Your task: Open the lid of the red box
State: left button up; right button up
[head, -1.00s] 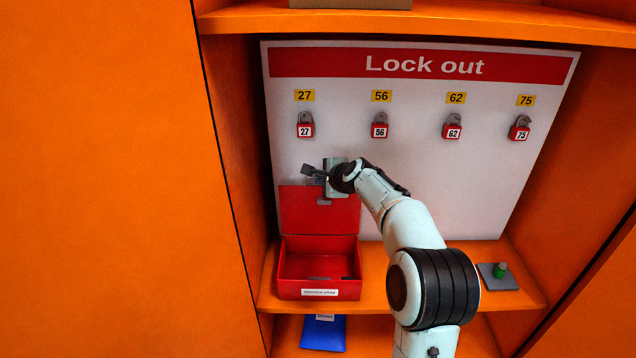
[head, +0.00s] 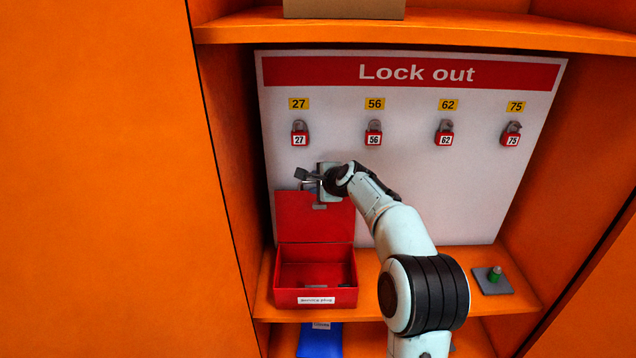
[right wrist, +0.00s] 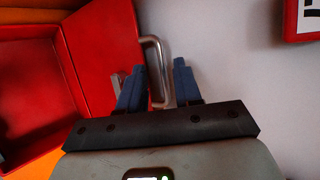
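The red box (head: 315,298) stands on the orange shelf, with a white label on its front. Its lid (head: 310,218) is raised upright behind it, so the box is open and its inside shows. My right gripper (head: 308,178) is at the lid's top edge. In the right wrist view the two blue fingers of my right gripper (right wrist: 157,85) stand apart, either side of a metal handle (right wrist: 154,68) on the edge of the red lid (right wrist: 105,50). A gap shows between handle and right finger; contact at the left finger is unclear. My left gripper is not in view.
A white "Lock out" board (head: 460,190) behind carries several red padlocks, including number 27 (head: 299,134). A grey plate with a green peg (head: 495,274) lies on the shelf at right. A blue object (head: 320,342) lies below. An orange wall (head: 95,180) borders the left.

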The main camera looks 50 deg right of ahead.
jog(key=v, duration=1.3)
jog(key=shift+a+r, duration=0.15)
jog(key=shift+r, duration=0.1)
jog(key=shift+s, duration=0.1)
